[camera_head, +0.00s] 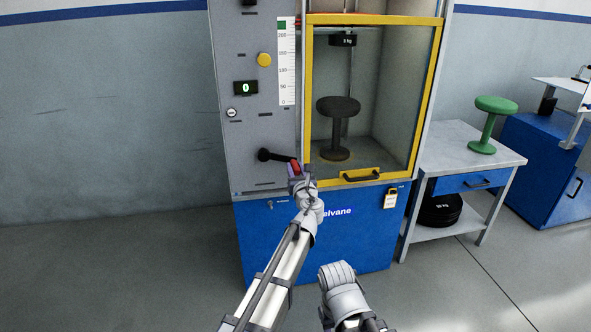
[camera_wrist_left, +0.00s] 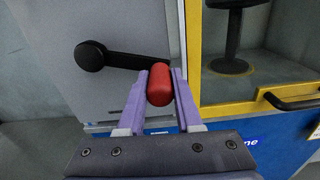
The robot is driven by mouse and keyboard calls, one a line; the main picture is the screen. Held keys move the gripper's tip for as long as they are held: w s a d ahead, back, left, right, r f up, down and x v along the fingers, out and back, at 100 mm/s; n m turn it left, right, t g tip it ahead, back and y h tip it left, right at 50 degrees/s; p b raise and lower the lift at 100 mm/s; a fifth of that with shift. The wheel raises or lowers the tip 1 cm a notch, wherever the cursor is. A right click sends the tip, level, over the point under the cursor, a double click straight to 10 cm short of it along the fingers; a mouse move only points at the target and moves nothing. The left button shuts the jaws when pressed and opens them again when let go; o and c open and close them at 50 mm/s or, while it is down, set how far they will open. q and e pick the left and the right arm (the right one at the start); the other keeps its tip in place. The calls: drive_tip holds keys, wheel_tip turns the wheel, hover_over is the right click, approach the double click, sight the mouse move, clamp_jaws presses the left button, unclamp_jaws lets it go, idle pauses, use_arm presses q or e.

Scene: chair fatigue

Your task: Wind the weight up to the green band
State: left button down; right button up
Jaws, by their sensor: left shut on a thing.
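The test machine has a black crank (camera_head: 277,156) with a red handle (camera_head: 295,166) low on its grey panel. My left gripper (camera_head: 294,172) is shut on the red handle; the left wrist view shows the purple fingers on both sides of the red grip (camera_wrist_left: 160,86), with the crank arm (camera_wrist_left: 128,61) reaching left to its hub. A dark weight block (camera_head: 343,40) hangs high behind the yellow-framed window. The vertical scale (camera_head: 287,70) has a small green band (camera_head: 283,25) near its top. My right gripper (camera_head: 343,290) is low in front of the machine; its fingertips cannot be made out.
A dark stool (camera_head: 338,125) stands inside the cabinet behind the closed yellow-framed door (camera_head: 428,90). The panel has a yellow button (camera_head: 264,60) and a display (camera_head: 246,88) reading 0. A side table (camera_head: 455,150) with a green stool (camera_head: 488,122) stands at right.

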use_arm(q)
drive_tip(key=shift+r, duration=0.1)
idle(0.4)
drive_tip(key=r+n+p, duration=0.2)
drive_tip(key=shift+w+d+r+p, duration=0.1)
drive_tip(key=shift+d+r+p, duration=0.15)
drive_tip(key=shift+p, duration=0.15)
drive_tip(key=shift+r+n+p, duration=0.35)
drive_tip(key=shift+r+n, duration=0.05)
drive_tip(key=shift+n, duration=0.5)
drive_tip(key=c, duration=0.6)
unclamp_jaws()
